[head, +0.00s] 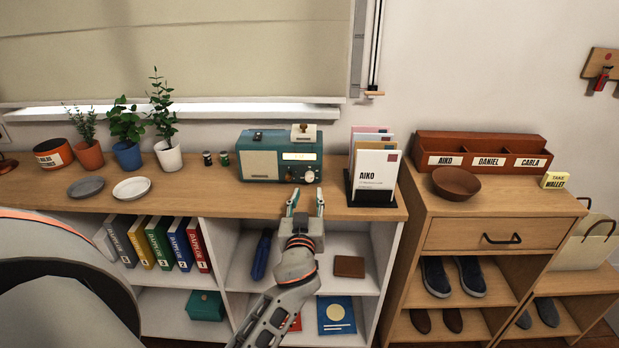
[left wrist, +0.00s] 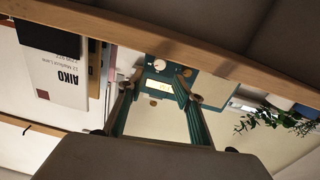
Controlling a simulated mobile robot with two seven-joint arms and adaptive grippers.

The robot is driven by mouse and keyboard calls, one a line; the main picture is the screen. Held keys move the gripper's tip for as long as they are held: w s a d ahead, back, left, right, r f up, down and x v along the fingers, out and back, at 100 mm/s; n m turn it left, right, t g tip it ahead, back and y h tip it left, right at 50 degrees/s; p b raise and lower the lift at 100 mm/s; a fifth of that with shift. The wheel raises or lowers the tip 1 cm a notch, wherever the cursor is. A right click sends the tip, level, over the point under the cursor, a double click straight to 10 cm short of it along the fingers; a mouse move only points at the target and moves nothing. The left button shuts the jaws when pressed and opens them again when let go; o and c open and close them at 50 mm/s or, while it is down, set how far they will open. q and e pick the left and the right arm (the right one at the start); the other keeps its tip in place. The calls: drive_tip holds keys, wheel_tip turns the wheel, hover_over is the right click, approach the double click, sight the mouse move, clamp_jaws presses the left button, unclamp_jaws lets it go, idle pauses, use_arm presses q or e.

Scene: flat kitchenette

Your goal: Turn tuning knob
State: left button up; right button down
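A teal radio (head: 259,165) with a cream speaker panel and a lit display stands on the shelf top. Its round tuning knob (head: 309,176) is at the right of its front, below the display. My left gripper (head: 307,193) is open and empty in front of the radio, its fingers pointing at the knob side and apart from it. In the left wrist view the radio (left wrist: 158,101) appears between the two open fingers, and a pale knob (left wrist: 159,65) shows near its edge. My right gripper is not in view.
A black letter holder with an AIKO envelope (head: 375,172) stands close at the radio's right. Small jars (head: 224,158), potted plants (head: 168,152) and two saucers (head: 131,188) are on the left. The shelf edge runs below my gripper.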

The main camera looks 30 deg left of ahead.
sight(309, 179)
use_arm(q)
drive_tip(key=shift+w+a+r, duration=0.15)
drive_tip(key=shift+w, duration=0.15)
drive_tip(key=x, duration=0.6)
drive_tip(key=shift+w+a+p, duration=0.2)
drive_tip(key=shift+w+p, duration=0.15)
clamp_jaws()
